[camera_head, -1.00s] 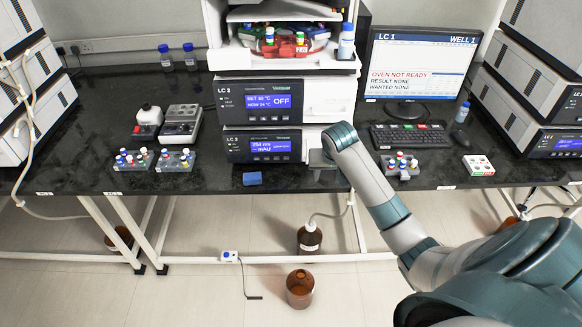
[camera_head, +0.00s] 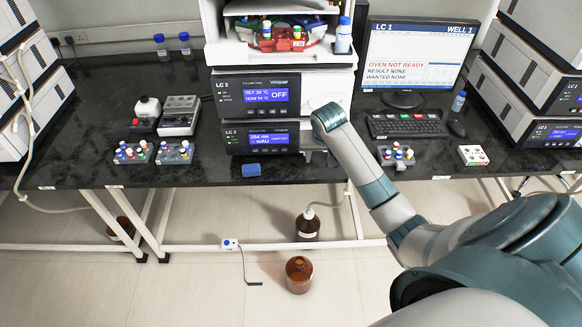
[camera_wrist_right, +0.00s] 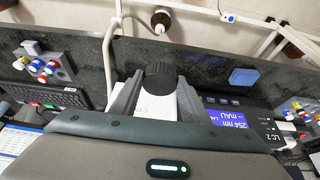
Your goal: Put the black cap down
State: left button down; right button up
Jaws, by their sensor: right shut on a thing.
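The black cap (camera_wrist_right: 158,79) is round with a ribbed edge and sits between the two fingers of my right gripper (camera_wrist_right: 157,88) in the right wrist view. The gripper is shut on it, in front of the lower instrument and close to the bench's front edge. In the head view my right arm hides the cap, and my right gripper (camera_head: 329,150) is mostly hidden behind the wrist. A pale part lies just behind the cap in the wrist view; I cannot tell whether the cap touches it. My left gripper is in no view.
A blue block (camera_head: 251,170) lies on the black bench (camera_head: 215,178) left of my gripper. Brown bottles (camera_head: 299,274) stand on the floor below.

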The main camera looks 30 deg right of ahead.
jog(key=w+a+f, duration=0.1)
jog(key=w+f, duration=0.1)
jog(key=w+a+f+p, duration=0.1)
jog(key=w+a+f, duration=0.1)
jog(key=w, duration=0.1)
jog(key=w+a+f+p, duration=0.1)
jog(key=w+a, duration=0.1)
jog(key=w, duration=0.1)
jog(key=shift+w+f, duration=0.25)
jog(key=shift+f, duration=0.15)
notch_tip(320, 180, down, 3)
jog(key=shift+s+d+r+p, duration=0.1)
jog(key=shift+r+p, duration=0.1)
jog(key=shift+p, duration=0.45)
jog(key=shift+f, duration=0.65)
jog(key=shift+f, duration=0.2)
jog(key=o, duration=1)
